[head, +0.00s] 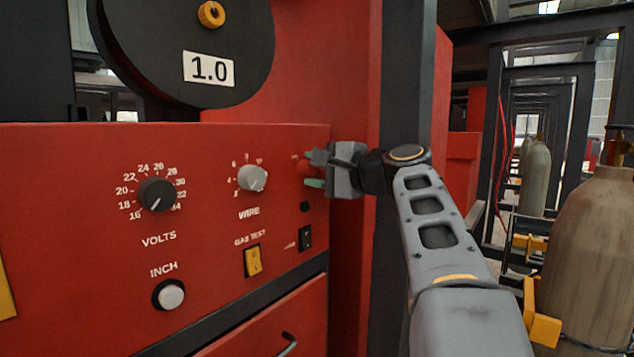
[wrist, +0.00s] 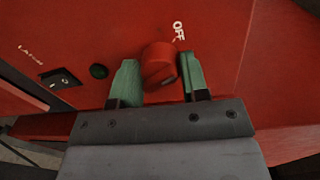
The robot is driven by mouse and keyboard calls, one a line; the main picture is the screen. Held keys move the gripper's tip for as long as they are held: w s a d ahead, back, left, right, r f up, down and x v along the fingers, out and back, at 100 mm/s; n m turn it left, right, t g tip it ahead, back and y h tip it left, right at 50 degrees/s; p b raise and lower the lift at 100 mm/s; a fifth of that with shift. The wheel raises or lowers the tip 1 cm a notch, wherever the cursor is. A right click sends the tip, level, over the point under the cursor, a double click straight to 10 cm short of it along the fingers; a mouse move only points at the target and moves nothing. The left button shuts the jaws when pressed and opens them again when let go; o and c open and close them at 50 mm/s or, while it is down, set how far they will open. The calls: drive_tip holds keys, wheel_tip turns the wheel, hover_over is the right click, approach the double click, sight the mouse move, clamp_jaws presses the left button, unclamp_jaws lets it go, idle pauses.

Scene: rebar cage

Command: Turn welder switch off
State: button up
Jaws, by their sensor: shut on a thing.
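The red rotary switch (wrist: 158,62) sits on the red welder panel (head: 90,250), with the word OFF printed beside it in the wrist view. It also shows in the head view (head: 303,168), partly hidden by my gripper. My gripper (head: 313,169) is at the panel's right end, its green fingers on either side of the switch. In the wrist view my gripper (wrist: 159,78) is shut on the red switch. A slot on the switch's face shows, but I cannot tell which setting it points to.
A dark round button or lamp (head: 304,207) and a black rocker (head: 306,238) lie below the switch. The VOLTS knob (head: 157,194), WIRE knob (head: 252,178) and yellow GAS TEST switch (head: 253,261) are left of it. Gas cylinders (head: 595,250) stand at right.

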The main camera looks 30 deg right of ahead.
drive_tip(key=shift+n+b, duration=1)
drive_tip(key=shift+n, duration=0.5)
drive_tip(key=shift+r+n+h, duration=0.1)
drive_tip(key=shift+n+h, duration=0.2)
drive_tip(key=o, duration=0.9)
drive_tip(key=f+b+v, duration=0.1)
drive_tip(key=v, duration=1.2)
drive_tip(key=shift+s+r, duration=0.3)
drive_tip(key=shift+s, duration=0.1)
drive_tip(key=shift+d, duration=0.15)
